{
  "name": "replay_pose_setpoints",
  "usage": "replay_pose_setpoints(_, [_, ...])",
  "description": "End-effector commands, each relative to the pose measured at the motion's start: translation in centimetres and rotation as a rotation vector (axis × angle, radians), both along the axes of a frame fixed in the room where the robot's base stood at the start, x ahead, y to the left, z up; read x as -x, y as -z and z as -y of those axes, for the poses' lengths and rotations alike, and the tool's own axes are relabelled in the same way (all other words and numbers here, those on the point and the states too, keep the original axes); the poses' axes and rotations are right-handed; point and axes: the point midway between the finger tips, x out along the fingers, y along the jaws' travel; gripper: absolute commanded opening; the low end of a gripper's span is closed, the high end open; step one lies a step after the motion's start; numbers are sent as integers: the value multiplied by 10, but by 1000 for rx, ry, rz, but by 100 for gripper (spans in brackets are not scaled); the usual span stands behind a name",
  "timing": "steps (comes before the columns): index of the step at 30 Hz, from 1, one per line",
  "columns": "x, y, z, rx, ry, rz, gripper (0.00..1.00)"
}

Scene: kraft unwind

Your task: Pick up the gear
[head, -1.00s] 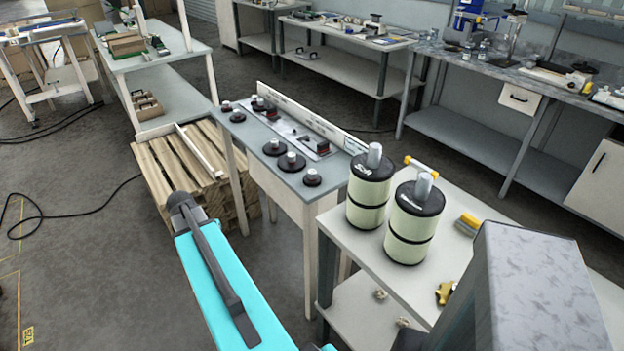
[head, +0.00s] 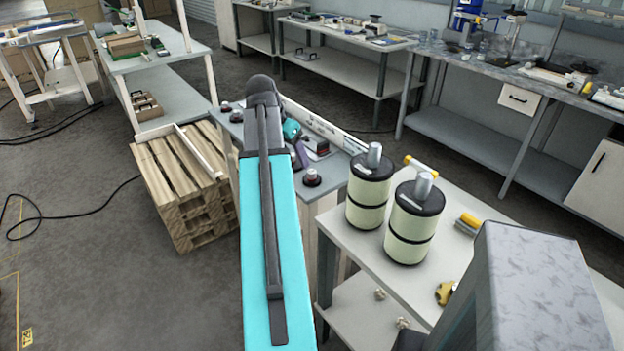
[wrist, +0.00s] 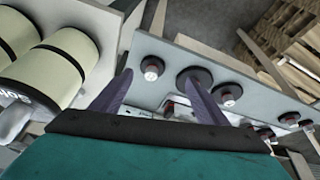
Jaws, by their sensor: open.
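Several dark round gears with pale hubs stand on a narrow grey table. In the head view one gear (head: 311,179) shows at the near end, another (head: 236,116) at the far end; my arm hides the ones between. In the wrist view a small gear (wrist: 151,68) lies between my finger lines, a larger gear (wrist: 190,74) is partly behind the right fingertip, and another gear (wrist: 227,95) is right of that finger. My gripper (wrist: 158,76) is open and empty, over the table; its height above the gears is unclear.
Two cream cylinders (head: 410,225) with black bands stand on the nearer white table (head: 352,255), close to the gears. A raised rail (head: 325,128) runs along the grey table's back edge. A wooden pallet stack (head: 185,180) stands to the left.

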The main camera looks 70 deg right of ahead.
Motion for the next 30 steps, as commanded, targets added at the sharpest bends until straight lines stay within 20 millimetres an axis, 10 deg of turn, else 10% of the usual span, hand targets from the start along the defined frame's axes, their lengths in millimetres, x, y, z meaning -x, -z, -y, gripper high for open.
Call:
replay_pose_setpoints(16, [22, -24, 10, 29, 65, 14, 68])
replay_pose_setpoints(30, [27, 4, 21, 27, 64, 13, 68])
